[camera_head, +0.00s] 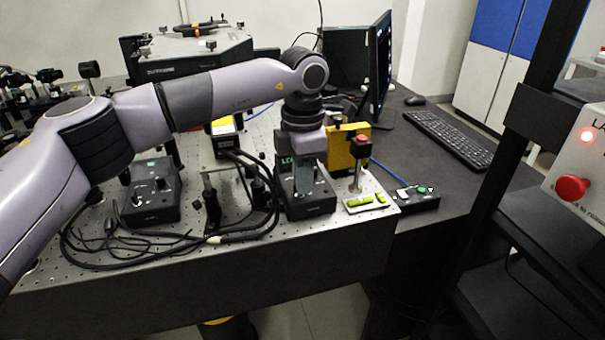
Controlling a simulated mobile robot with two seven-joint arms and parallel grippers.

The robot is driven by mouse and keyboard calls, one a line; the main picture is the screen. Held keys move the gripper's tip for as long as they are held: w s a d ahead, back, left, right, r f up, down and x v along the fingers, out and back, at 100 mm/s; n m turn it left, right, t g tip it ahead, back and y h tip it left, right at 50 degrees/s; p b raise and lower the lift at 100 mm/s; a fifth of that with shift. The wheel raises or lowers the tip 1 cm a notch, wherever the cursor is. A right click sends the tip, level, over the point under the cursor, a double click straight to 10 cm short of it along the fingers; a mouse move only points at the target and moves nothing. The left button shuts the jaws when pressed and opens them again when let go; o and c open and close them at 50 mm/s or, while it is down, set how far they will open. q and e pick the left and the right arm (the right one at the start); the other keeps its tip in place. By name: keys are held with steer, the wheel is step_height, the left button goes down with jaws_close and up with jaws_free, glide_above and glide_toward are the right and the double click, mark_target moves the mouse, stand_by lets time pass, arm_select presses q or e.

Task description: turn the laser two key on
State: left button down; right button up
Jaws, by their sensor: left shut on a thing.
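My left arm reaches in from the left, and its left gripper (304,188) points down onto a black control box (308,207) near the front edge of the optical bench. The fingers are shut on the small key on top of this box. The fingers hide the key, so I cannot see which way it is turned. A green display shows at the box's back left, partly hidden by the gripper. A similar black control box (150,205) with small knobs on top stands to the left, apart from the gripper. My right gripper is out of view.
Cables (150,248) loop across the bench (330,236) between the boxes. Right of the gripper stand a post with a red top (361,142) and a yellow block (338,150). A monitor (379,70) and keyboard (450,138) are behind right. A red button (572,188) is at far right.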

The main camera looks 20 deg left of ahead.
arm_select(q)
steer(key=shift+r, duration=0.1)
stand_by(0.3)
steer(key=c, duration=1.3)
jaws_free()
steer(key=shift+o, duration=0.2)
step_height(320, 180, up, 7)
steer(key=shift+r, duration=0.1)
steer(key=shift+d, duration=0.1)
